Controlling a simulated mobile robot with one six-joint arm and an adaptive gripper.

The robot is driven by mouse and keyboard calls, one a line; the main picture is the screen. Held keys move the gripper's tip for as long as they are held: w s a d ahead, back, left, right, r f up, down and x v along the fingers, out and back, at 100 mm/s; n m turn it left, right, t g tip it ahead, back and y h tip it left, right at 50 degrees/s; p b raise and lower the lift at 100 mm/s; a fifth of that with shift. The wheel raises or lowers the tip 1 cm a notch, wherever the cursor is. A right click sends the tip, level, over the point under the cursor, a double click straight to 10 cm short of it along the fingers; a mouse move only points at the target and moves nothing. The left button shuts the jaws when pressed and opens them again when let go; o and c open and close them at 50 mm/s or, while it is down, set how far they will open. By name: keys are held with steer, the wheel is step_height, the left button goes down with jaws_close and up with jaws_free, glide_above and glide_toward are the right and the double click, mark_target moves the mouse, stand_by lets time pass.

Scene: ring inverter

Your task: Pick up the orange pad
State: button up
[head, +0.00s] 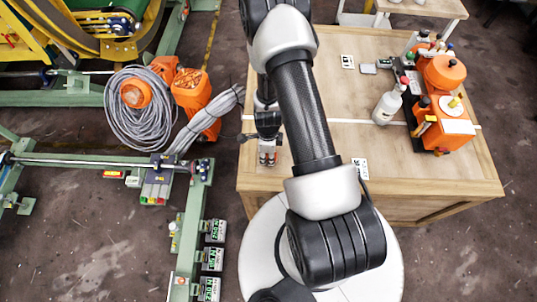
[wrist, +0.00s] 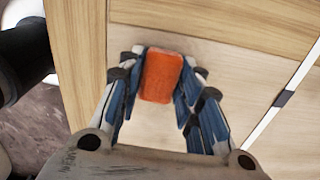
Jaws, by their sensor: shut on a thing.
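The orange pad (wrist: 161,77) is a small rounded block seen in the wrist view, between the blue-lined fingers of my gripper (wrist: 160,85). The fingers are shut on its two sides. The wooden table (wrist: 240,60) lies below it; I cannot tell whether the pad touches the tabletop. In the head view my gripper (head: 268,158) is small and points down over the left part of the table (head: 330,140). The pad is hard to make out there, being mostly hidden by the fingers.
A white bottle (head: 386,108) and orange equipment (head: 446,125) stand on the table's right side. Small cards (head: 360,168) lie on the tabletop. Left of the table are coiled grey cable (head: 140,108), an orange device (head: 192,92) and a green frame (head: 100,160). The table's middle is fairly clear.

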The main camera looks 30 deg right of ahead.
step_height(320, 180, up, 20)
steer(key=p, duration=2)
steer(key=o, duration=0.4)
steer(key=c, duration=0.5)
steer(key=shift+o, duration=0.2)
steer(key=shift+s, duration=0.1)
